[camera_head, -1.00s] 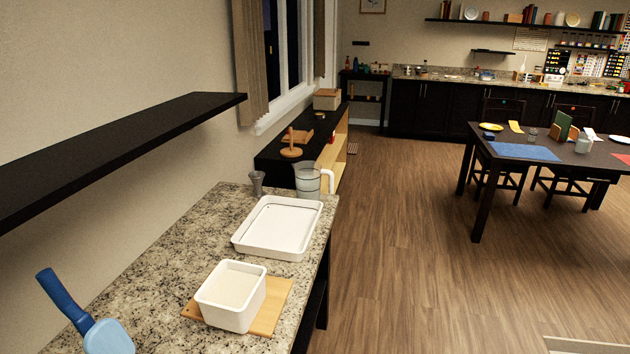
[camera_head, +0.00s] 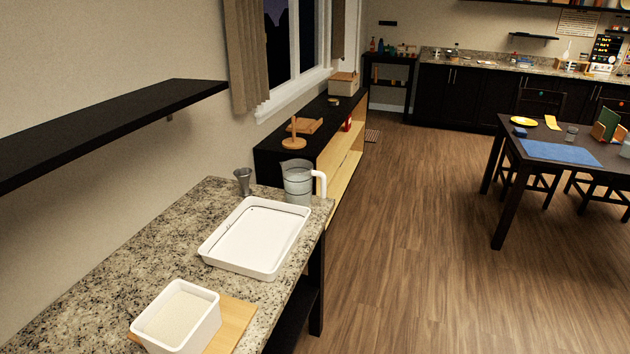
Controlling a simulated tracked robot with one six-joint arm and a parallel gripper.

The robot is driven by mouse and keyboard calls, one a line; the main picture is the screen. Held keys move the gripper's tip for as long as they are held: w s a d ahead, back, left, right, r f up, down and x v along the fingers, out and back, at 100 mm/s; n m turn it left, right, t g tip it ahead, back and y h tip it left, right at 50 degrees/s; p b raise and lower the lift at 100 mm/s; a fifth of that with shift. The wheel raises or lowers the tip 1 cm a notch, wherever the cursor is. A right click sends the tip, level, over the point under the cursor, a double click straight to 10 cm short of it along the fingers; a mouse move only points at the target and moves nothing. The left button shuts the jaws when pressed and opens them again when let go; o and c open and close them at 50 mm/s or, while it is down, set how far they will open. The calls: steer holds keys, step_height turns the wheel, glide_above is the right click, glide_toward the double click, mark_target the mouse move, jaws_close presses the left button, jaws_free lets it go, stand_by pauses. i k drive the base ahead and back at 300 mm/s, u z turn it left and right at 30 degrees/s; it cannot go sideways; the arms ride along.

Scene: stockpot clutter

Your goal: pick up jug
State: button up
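A clear jug (camera_head: 297,184) with a white handle stands upright at the far right corner of the granite counter (camera_head: 120,250). Its handle points to the right, close to the counter's edge. A white rectangular tray (camera_head: 206,252) lies just in front of it. A grey metal cup-like thing (camera_head: 243,181) stands to its left. My gripper is not in view.
A white tub (camera_head: 172,339) of pale contents sits on a wooden board (camera_head: 233,322) at the front. A black shelf (camera_head: 110,125) juts from the left wall. A dark table (camera_head: 515,165) stands right. Wooden floor (camera_head: 400,240) between is clear.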

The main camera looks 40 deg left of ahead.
mark_target(297, 175)
steer(key=i, duration=2.35)
steer(key=u, duration=3)
